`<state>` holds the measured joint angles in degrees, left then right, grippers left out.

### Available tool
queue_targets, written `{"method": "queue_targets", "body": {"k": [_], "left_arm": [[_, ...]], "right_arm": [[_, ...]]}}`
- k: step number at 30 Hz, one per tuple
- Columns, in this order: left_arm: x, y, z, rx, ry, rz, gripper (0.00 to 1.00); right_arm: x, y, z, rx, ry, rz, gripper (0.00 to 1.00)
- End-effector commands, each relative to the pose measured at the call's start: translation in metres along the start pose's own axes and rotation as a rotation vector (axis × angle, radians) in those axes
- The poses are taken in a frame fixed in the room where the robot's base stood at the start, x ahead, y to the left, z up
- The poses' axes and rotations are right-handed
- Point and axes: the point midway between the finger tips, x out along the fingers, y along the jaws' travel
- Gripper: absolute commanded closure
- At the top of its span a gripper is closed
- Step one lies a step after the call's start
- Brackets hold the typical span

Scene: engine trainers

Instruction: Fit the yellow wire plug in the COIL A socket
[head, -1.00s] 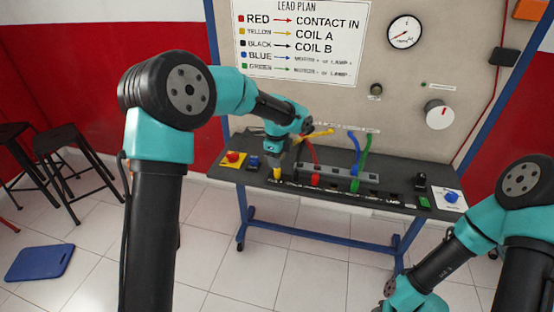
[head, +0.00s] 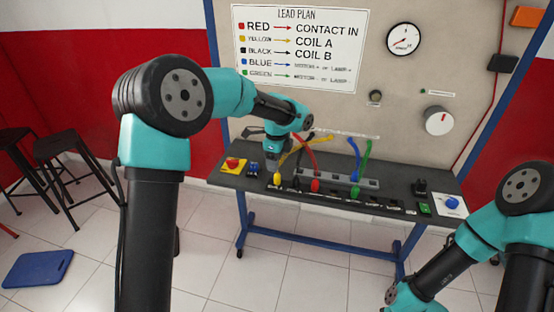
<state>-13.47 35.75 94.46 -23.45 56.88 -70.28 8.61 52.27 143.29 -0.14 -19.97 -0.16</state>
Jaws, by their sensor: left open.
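The yellow wire plug (head: 277,180) stands about upright at the left end of the bench's front row, by a small label that seems to read COIL A. The socket under it is hidden, and I cannot tell how deep the plug sits. Its yellow wire (head: 312,139) arcs up and to the right. My left gripper (head: 271,166) is open, just above and slightly left of the plug, and looks apart from it. My right arm shows at the lower right, with its gripper out of frame.
Red (head: 315,186), blue (head: 355,177) and green (head: 355,190) plugs stand to the right on the dark bench (head: 400,187). A red button (head: 232,163) on a yellow base is at the left. The lead plan (head: 300,48) hangs behind.

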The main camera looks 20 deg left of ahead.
Motion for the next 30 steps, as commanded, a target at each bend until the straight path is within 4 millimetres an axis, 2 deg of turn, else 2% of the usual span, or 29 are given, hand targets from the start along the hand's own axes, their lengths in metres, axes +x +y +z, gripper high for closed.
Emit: {"method": "queue_targets", "body": {"k": [8,14,20,30], "left_arm": [[-0.001,0.0,0.0,0.0,0.0,0.0,0.32],[-0.013,-0.001,0.0,0.0,0.0,-0.002,0.32],[-0.044,-0.001,-0.001,-0.001,0.001,-0.004,0.32],[-0.11,-0.001,-0.001,-0.001,0.001,-0.005,0.32]], "right_arm": [[0.0,0.0,0.0,0.0,0.0,0.0,0.57],[0.0,0.0,0.0,0.0,0.0,0.0,0.57],[0.0,0.0,0.0,0.0,0.0,0.0,0.57],[0.0,0.0,0.0,0.0,0.0,0.0,0.57]]}}
